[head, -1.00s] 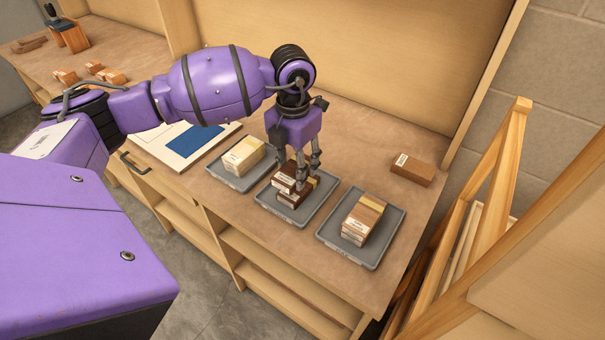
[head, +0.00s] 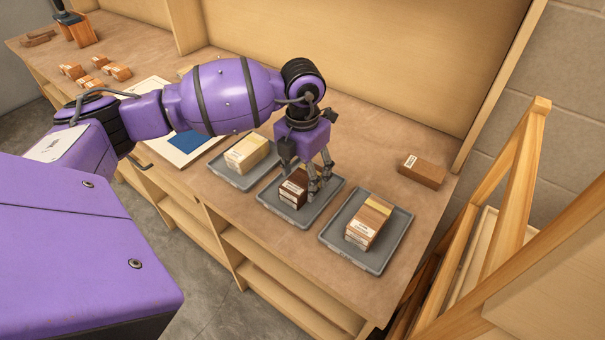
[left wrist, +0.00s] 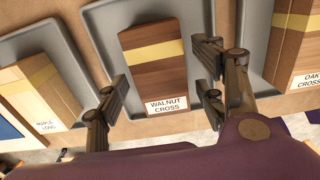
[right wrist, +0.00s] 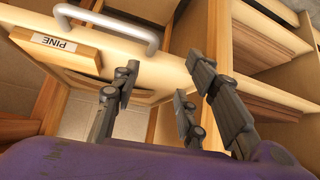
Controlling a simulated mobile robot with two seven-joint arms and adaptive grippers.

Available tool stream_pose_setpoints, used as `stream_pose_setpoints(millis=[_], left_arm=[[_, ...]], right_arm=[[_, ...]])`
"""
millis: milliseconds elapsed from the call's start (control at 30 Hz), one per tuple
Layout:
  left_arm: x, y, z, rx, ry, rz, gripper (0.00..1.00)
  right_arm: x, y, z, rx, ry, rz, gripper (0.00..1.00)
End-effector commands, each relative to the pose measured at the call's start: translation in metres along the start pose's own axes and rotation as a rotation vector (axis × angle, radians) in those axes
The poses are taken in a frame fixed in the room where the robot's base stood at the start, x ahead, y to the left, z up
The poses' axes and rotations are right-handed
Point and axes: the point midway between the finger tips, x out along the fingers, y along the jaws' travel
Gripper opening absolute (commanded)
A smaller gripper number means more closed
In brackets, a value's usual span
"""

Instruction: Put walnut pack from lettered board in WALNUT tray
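A dark brown walnut stack (head: 293,187) with a pale yellow band sits in the middle grey tray (head: 318,205). In the left wrist view its top pack (left wrist: 152,60) bears a white label reading WALNUT CROSS. My left gripper (head: 318,182) is over this tray, fingers spread. In the left wrist view the gripper (left wrist: 160,98) has fingers on both sides of the pack, with visible gaps. The board (head: 172,160), white with a blue panel, lies left of the trays, partly behind my left arm.
A pale maple pack (head: 247,153) lies in the left tray (head: 236,181), and an oak stack (head: 370,222) in the right tray (head: 350,258). A loose brown pack (head: 421,171) lies at the back right. Several orange-brown blocks (head: 116,72) lie far left. A wooden frame (head: 510,175) stands right.

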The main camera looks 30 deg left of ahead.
Motion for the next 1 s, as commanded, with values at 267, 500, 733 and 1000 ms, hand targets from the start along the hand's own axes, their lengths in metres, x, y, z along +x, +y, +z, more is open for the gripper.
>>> stream_pose_setpoints(millis=[267,500,733,1000], left_arm=[[-0.003,0.0,0.0,0.0,-0.001,0.0,0.64],[-0.047,0.0,0.002,0.0,-0.013,0.001,0.64],[-0.098,0.0,0.002,0.0,-0.015,0.002,0.64],[-0.123,0.0,0.0,0.0,-0.003,0.001,0.64]], right_arm=[[-0.001,0.0,-0.002,-0.001,0.001,-0.001,0.4],[-0.008,-0.004,-0.029,0.003,0.033,-0.009,0.4],[-0.014,-0.013,-0.048,0.007,0.053,-0.029,0.4],[-0.02,-0.011,-0.042,0.0,0.035,-0.028,0.4]])
